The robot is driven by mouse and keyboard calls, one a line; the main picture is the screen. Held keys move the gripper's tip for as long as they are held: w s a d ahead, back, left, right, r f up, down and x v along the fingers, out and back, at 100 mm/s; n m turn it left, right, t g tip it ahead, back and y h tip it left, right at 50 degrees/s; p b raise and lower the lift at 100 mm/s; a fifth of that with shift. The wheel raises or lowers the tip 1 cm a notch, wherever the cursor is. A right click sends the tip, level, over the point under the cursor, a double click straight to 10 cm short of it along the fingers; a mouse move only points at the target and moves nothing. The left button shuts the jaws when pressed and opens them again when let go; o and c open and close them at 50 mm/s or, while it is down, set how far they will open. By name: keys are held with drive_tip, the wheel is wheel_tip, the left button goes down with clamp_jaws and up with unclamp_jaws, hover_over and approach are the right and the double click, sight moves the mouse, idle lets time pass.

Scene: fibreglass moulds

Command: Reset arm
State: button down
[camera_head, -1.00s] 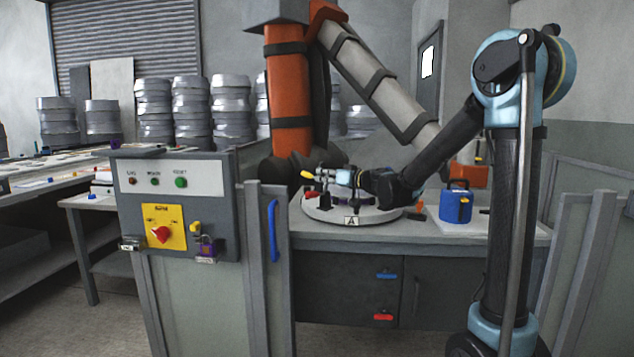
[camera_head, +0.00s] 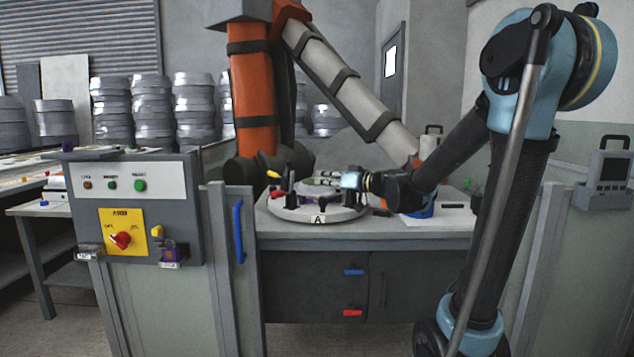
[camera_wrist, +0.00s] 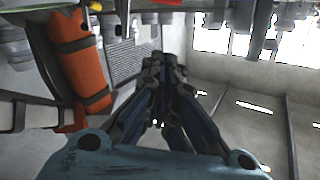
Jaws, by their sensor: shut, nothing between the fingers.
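My gripper (camera_head: 333,180) is out in front of my arm, pointing left above the round grey turntable (camera_head: 300,212) marked A on the bench. In the wrist view my gripper (camera_wrist: 158,65) has its fingers together with nothing between them. The wrist view is tilted and shows an orange arm segment on the left and the bright room on the right. My arm bends down from a raised elbow at the right of the head view. The gripper partly covers the fixtures on the turntable.
A control panel (camera_head: 130,205) with a red switch stands on a fence at the left front. A big orange and grey robot arm (camera_head: 253,90) rises behind the turntable. A blue container (camera_head: 420,212) sits right of it, partly behind my arm. Stacked grey moulds (camera_head: 195,110) line the back.

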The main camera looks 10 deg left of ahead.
drive_tip(key=s+d+f+m+g+h, duration=0.2)
drive_tip(key=s+d+f+m+h, duration=0.2)
drive_tip(key=s+d+f, duration=0.9)
drive_tip(key=s+d+f+m+g+h, duration=0.3)
drive_tip(key=s+d+f+m+h, duration=0.2)
drive_tip(key=s+d+f+h, duration=0.6)
drive_tip(key=s+d+f, duration=0.2)
drive_tip(key=s+d, duration=0.4)
drive_tip(key=d, duration=0.1)
drive_tip(key=shift+d+f+g+h, duration=0.15)
drive_tip(key=shift+f+g+h, duration=0.1)
drive_tip(key=shift+g+h, duration=0.05)
drive_tip(key=shift+w, duration=0.1)
drive_tip(key=shift+w+f, duration=0.2)
drive_tip(key=shift+w, duration=0.25)
